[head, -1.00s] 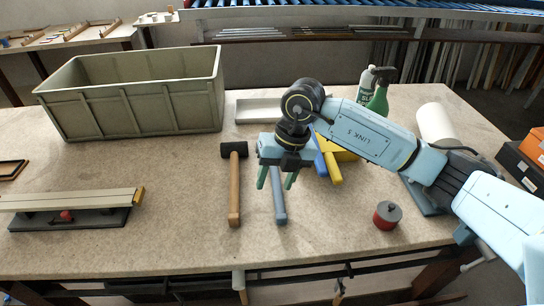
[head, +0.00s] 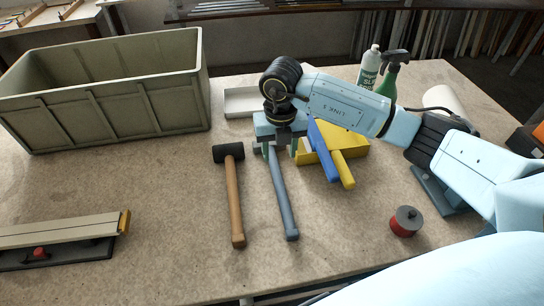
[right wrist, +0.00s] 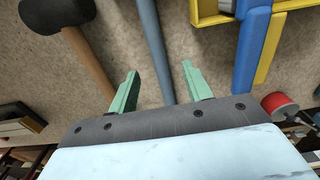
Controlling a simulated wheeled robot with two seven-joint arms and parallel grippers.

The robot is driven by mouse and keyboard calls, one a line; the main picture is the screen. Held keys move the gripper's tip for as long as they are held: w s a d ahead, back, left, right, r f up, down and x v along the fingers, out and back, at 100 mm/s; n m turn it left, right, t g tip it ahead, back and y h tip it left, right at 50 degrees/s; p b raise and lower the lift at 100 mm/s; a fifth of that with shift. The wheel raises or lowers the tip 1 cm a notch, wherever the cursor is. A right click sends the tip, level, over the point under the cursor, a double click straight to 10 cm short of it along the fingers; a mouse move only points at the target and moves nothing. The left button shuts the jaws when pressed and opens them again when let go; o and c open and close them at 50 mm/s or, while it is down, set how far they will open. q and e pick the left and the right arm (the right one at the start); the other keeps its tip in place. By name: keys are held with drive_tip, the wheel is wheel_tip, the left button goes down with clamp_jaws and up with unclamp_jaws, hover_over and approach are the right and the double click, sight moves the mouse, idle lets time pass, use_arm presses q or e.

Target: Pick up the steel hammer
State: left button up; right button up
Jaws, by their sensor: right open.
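The steel hammer (head: 283,205) lies on the table, its grey-blue handle pointing toward the near edge. Its head end is mostly hidden by my right gripper (head: 279,152) in the head view. The right gripper is open and empty, with green fingers pointing down over the far part of the hammer. In the right wrist view, the hammer handle (right wrist: 152,45) runs between the two spread fingertips of the gripper (right wrist: 160,73), apart from both. I cannot tell the exact height of the fingers above it. My left gripper is not in view.
A wooden-handled mallet (head: 234,195) lies close left of the hammer. A green crate (head: 105,100) stands back left, a red-grey canister (head: 405,222) right, bottles behind. The table front middle is clear.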

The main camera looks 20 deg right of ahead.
sight(277, 171)
drive_tip(key=shift+f, duration=0.8)
drive_tip(key=shift+w+f, duration=0.1)
drive_tip(key=shift+f, duration=0.85)
drive_tip(key=f, duration=0.4)
drive_tip(key=shift+w+a+f, duration=0.1)
drive_tip(key=shift+w+a, duration=0.1)
drive_tip(key=shift+w, duration=0.05)
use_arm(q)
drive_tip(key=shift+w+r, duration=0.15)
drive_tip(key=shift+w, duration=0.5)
use_arm(e)
clamp_jaws()
